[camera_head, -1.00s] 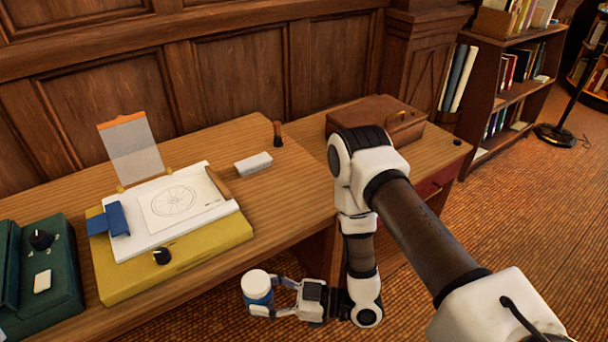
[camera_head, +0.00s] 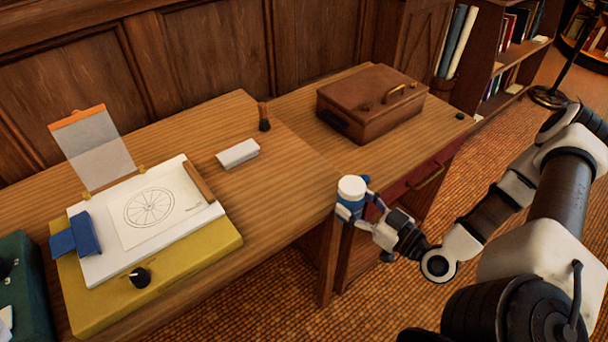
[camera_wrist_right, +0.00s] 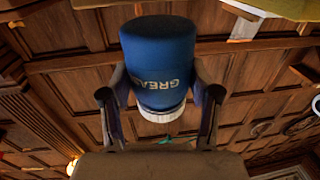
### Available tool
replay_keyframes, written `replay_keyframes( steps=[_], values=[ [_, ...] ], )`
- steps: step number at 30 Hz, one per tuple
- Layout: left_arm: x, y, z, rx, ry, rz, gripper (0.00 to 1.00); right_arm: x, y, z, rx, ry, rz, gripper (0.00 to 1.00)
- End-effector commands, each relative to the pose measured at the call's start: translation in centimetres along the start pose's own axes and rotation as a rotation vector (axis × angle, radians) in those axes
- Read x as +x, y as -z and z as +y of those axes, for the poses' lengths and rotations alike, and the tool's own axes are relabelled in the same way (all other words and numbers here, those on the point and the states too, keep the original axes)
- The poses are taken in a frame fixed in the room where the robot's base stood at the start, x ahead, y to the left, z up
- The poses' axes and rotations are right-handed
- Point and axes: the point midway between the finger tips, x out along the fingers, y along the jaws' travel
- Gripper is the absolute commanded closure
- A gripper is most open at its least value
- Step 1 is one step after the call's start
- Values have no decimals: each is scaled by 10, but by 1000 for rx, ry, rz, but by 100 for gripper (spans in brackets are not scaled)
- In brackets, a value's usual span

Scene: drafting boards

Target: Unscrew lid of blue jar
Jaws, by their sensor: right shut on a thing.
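The blue jar (camera_head: 349,210) with its white lid (camera_head: 352,188) is upright in the head view, in front of the desk's right part. My right gripper (camera_head: 361,208) is shut on the jar's blue body and holds it in the air. In the right wrist view the jar (camera_wrist_right: 160,55) appears upside down between the two fingers (camera_wrist_right: 160,98), with part of the word "GREASE" readable. The white lid (camera_wrist_right: 162,113) is at its lower end there and looks seated on the jar. My left gripper is not in view.
The wooden desk (camera_head: 290,110) holds a brown case (camera_head: 372,112), a white block (camera_head: 238,154), a brush (camera_head: 264,118) and a yellow board (camera_head: 190,266) with a drawing. A green box (camera_head: 28,290) is at the left edge. The desk has free room around the white block.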

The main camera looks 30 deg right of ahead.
Motion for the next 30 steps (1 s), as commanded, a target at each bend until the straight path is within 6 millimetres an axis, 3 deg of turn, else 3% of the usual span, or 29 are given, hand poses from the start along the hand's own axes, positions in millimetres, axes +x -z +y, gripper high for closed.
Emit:
replay_keyframes(
  steps=[2,12,18,23,30],
  values=[
    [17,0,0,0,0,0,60,19,-6,-2,-4,7,5,100],
    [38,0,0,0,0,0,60,74,-3,-2,-5,6,3,100],
    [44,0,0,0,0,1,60,102,-2,-1,-4,4,2,100],
    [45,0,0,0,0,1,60,114,-2,0,-3,3,1,100],
    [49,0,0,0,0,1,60,152,-1,-1,-4,4,3,100]
  ],
)
